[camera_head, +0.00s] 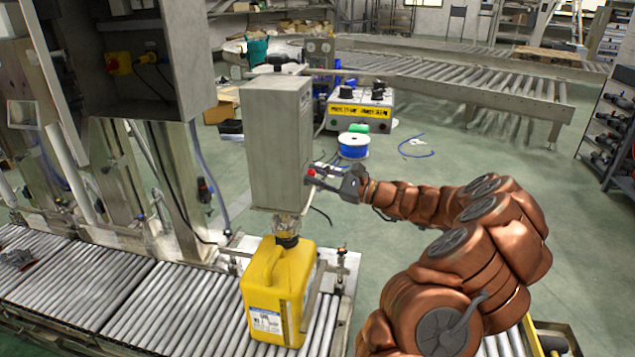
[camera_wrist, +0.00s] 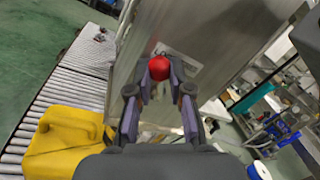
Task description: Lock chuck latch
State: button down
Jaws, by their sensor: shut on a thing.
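A red ball knob (camera_head: 311,172) sits on the right side of the grey upright housing (camera_head: 272,140), above the yellow jug; I take it for the handle of the chuck latch. The knob also shows in the wrist view (camera_wrist: 159,66), against the metal face of the housing. My gripper (camera_head: 320,178) reaches in from the right. In the wrist view my gripper (camera_wrist: 161,84) has its fingers on both sides of the knob, shut on it. The chuck (camera_head: 287,225) is at the jug's neck below the housing, and its inner parts are too small to tell.
The yellow jug (camera_head: 277,285) stands upright on the roller conveyor (camera_head: 170,305) under the housing. A blue cable spool (camera_head: 353,146) and a control box (camera_head: 358,108) stand behind. The floor right of the housing is mostly clear.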

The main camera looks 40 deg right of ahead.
jog(key=shift+n, duration=0.3)
jog(key=c, duration=1.1)
grip_release()
jog(key=shift+o, duration=0.2)
jog(key=shift+s, duration=0.1)
jog(key=v, duration=1.2)
jog(key=shift+f, duration=0.15)
